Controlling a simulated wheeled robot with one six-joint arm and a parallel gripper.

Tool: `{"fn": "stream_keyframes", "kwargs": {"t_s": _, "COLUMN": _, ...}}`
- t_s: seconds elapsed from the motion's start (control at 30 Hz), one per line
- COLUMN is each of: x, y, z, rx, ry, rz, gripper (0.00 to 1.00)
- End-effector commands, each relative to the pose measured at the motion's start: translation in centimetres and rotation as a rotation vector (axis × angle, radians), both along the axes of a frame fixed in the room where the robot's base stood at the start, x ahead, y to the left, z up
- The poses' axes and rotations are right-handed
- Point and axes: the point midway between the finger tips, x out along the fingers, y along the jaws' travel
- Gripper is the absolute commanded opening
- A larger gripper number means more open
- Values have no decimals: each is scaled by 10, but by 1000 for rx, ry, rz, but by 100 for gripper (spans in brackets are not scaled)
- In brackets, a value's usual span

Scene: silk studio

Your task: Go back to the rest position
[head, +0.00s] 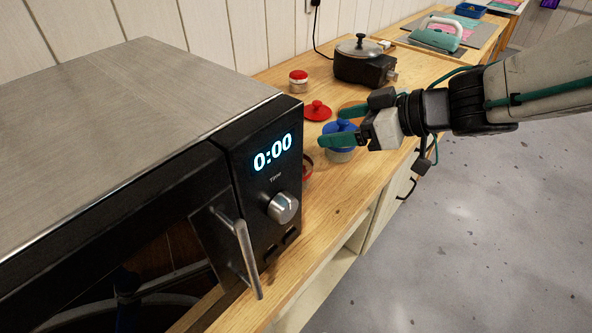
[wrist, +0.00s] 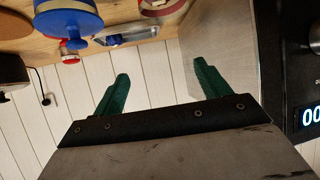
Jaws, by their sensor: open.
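My gripper (head: 336,126) reaches in from the right in the head view, above the wooden counter (head: 345,185). Its two green fingers are apart, with nothing between them. In the picture they overlap a pot with a blue lid (head: 341,128), hiding part of it; I cannot tell the height gap. In the wrist view my gripper (wrist: 160,70) shows both fingers spread and empty in front of the white plank wall (wrist: 150,92). The blue pot (wrist: 68,18) is at the upper left there, apart from the fingers.
A black microwave (head: 233,160) reading 0:00 fills the left, its door handle (head: 243,255) sticking out. On the counter are a red lid (head: 318,111), a red-topped jar (head: 298,80) and a lidded pan (head: 359,47) on a black cooker. The grey floor (head: 460,240) at right is clear.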

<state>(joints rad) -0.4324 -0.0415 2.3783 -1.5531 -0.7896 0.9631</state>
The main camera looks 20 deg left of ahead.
Motion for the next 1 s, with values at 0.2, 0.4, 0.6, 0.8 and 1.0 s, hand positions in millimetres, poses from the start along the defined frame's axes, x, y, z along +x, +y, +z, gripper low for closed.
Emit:
{"fn": "stream_keyframes", "kwargs": {"t_s": 0.2, "x": -1, "y": -2, "z": 1, "rx": 0, "ry": 0, "rz": 0, "gripper": 75}}
{"fn": "stream_keyframes", "kwargs": {"t_s": 0.4, "x": -1, "y": -2, "z": 1, "rx": 0, "ry": -2, "rz": 1, "gripper": 75}}
{"fn": "stream_keyframes", "kwargs": {"t_s": 0.6, "x": 29, "y": -17, "z": -10, "rx": -97, "ry": -121, "rz": -102, "gripper": 75}}
{"fn": "stream_keyframes", "kwargs": {"t_s": 0.8, "x": 83, "y": -102, "z": -17, "rx": -352, "ry": -233, "rz": -515, "gripper": 75}}
{"fn": "stream_keyframes", "kwargs": {"t_s": 1.0, "x": 59, "y": -235, "z": -13, "rx": -660, "ry": -82, "rz": -927, "gripper": 75}}
